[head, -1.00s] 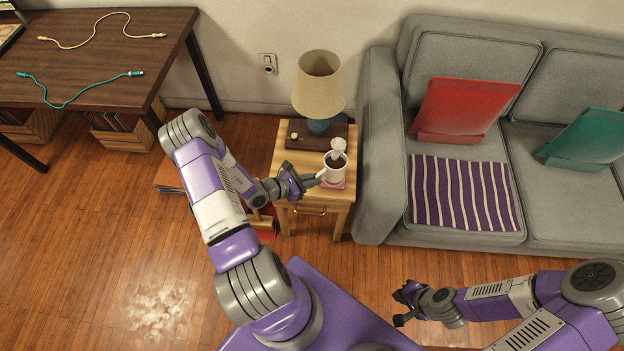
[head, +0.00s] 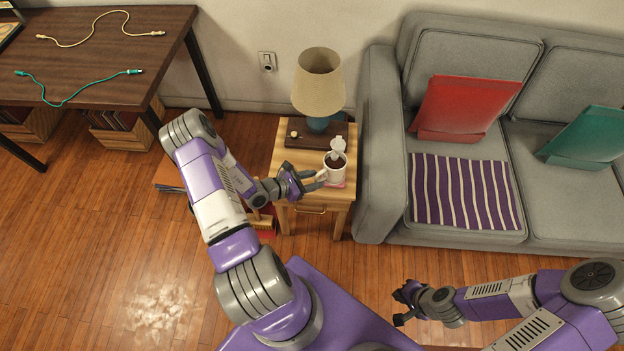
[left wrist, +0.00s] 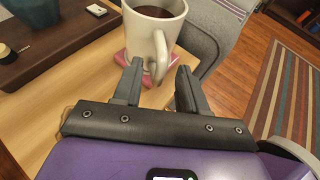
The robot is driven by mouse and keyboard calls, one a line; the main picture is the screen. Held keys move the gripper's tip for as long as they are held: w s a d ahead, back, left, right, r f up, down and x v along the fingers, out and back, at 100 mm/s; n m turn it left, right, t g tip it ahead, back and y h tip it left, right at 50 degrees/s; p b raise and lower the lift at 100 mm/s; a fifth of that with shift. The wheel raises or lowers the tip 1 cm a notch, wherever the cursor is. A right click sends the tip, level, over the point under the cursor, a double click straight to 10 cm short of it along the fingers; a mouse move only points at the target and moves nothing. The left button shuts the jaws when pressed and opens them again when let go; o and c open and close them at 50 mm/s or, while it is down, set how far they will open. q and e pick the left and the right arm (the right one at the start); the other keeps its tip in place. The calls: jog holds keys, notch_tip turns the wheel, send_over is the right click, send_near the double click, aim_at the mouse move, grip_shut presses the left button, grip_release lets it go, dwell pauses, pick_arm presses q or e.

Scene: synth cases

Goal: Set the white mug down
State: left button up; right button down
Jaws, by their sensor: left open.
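The white mug (head: 335,171) stands upright on a pink coaster (head: 338,185) near the front of the wooden side table, with dark liquid inside. In the left wrist view the mug (left wrist: 146,32) stands on the coaster (left wrist: 121,57), its handle toward me. My left gripper (head: 319,179) is open. In the left wrist view its fingertips (left wrist: 160,70) are on either side of the handle, with a gap showing between the fingers. My right gripper (head: 401,304) is empty and looks open, low over the floor, away from the table.
A white object (head: 340,145) is close behind the mug. A lamp (head: 319,85) and a dark wooden tray (head: 300,140) with a small pale knob are further back. A grey sofa (head: 375,190) stands right of the table. The table's front left is clear.

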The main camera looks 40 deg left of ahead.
pick_arm(q)
jog(key=p+v, duration=0.2)
jog(key=v, duration=0.5)
jog(key=shift+s+r, duration=0.15)
jog(key=shift+s, duration=0.05)
